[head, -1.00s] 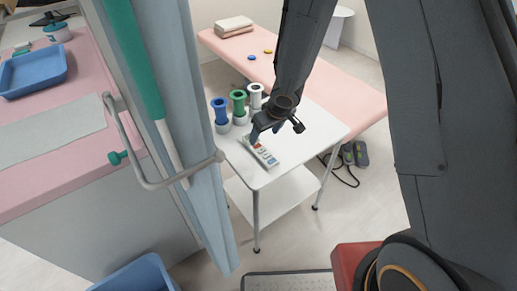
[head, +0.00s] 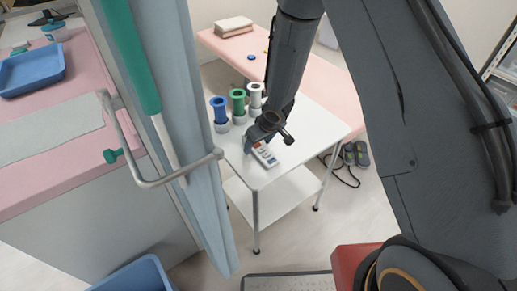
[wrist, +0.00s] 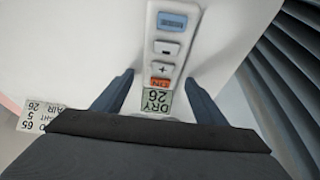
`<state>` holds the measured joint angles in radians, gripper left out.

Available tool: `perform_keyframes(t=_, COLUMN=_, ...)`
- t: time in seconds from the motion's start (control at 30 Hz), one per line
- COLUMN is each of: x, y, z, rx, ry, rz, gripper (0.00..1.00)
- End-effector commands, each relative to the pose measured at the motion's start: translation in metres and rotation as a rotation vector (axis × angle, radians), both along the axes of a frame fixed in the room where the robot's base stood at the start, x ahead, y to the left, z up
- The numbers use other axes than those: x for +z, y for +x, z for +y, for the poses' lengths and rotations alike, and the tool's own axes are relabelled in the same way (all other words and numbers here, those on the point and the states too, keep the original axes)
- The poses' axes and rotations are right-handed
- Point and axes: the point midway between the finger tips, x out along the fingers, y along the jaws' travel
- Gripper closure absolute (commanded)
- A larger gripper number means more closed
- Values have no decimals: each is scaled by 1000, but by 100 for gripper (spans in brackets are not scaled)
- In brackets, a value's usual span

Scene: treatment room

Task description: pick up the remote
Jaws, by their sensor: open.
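The remote (head: 264,155) is white with a grey-green display, an orange button and blue and white buttons. It lies on the white side table (head: 262,182) near its left front edge. In the wrist view the remote (wrist: 165,50) runs up the middle, its display reading "DRY 26". My gripper (head: 256,142) is at the remote's far end in the head view, where it hides part of it. In the wrist view my gripper (wrist: 158,88) is open, with one finger on each side of the remote and a gap on both sides.
A second display card (wrist: 40,117) shows at the left in the wrist view. A pink bed (head: 330,82) is behind the table. A light-blue curtain (head: 175,90) hangs on the left.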

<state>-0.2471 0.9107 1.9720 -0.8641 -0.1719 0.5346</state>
Motion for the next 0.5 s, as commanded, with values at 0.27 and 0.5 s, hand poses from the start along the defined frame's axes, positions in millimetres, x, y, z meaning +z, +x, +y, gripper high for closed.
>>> perform_keyframes(t=0.27, x=0, y=0, z=0, rx=0, ry=0, rz=0, gripper=70)
perform_keyframes(t=0.5, x=1, y=0, z=0, rx=0, ry=1, rz=-1, gripper=82)
